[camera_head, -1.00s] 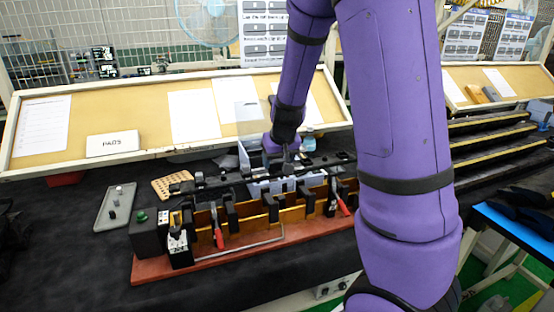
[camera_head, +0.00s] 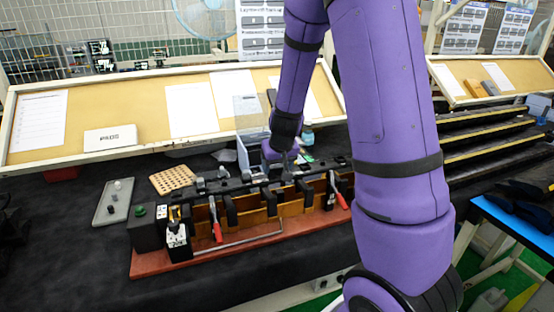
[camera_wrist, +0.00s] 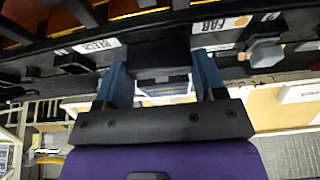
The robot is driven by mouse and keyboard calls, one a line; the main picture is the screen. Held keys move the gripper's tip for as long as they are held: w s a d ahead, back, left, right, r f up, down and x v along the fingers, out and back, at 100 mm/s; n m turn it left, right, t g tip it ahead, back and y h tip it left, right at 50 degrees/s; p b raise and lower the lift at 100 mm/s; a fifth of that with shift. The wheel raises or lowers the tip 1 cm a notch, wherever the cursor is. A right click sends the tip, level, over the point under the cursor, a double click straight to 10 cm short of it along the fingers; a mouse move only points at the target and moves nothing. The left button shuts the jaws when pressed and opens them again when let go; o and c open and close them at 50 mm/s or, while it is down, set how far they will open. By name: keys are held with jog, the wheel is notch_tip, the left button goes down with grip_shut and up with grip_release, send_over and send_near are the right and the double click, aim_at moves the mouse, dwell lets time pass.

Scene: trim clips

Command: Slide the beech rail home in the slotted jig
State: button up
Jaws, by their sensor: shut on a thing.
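The slotted jig (camera_head: 215,255) has a red base, upright black posts and an orange-brown wooden strip (camera_head: 258,218) along its slots. I cannot tell whether this strip is the beech rail. My gripper (camera_wrist: 162,84) reaches down at the back of the jig, over its long black bar; it also shows in the head view (camera_head: 287,168). Its two blue fingers are shut on a small dark grey part (camera_wrist: 162,76). What this part joins to, and the far side of the bar, is hidden.
Red-handled clamps (camera_head: 215,222) stand at the jig's front. A grey tray (camera_head: 113,203) and a perforated tan block (camera_head: 172,180) lie to the left. A pale bin (camera_head: 243,152) stands behind the gripper. The dark table front left is clear.

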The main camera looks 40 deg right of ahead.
aim_at(271, 175)
jog(key=shift+f, duration=2.3)
jog(key=shift+w+a+f, duration=0.1)
jog(key=shift+w+a, duration=0.15)
jog(key=shift+a, duration=0.8)
jog(key=o, duration=1.2)
jog(key=shift+c, duration=0.2)
jog(key=v, duration=1)
jog(key=shift+r, duration=0.35)
jog(key=shift+s+a, duration=0.1)
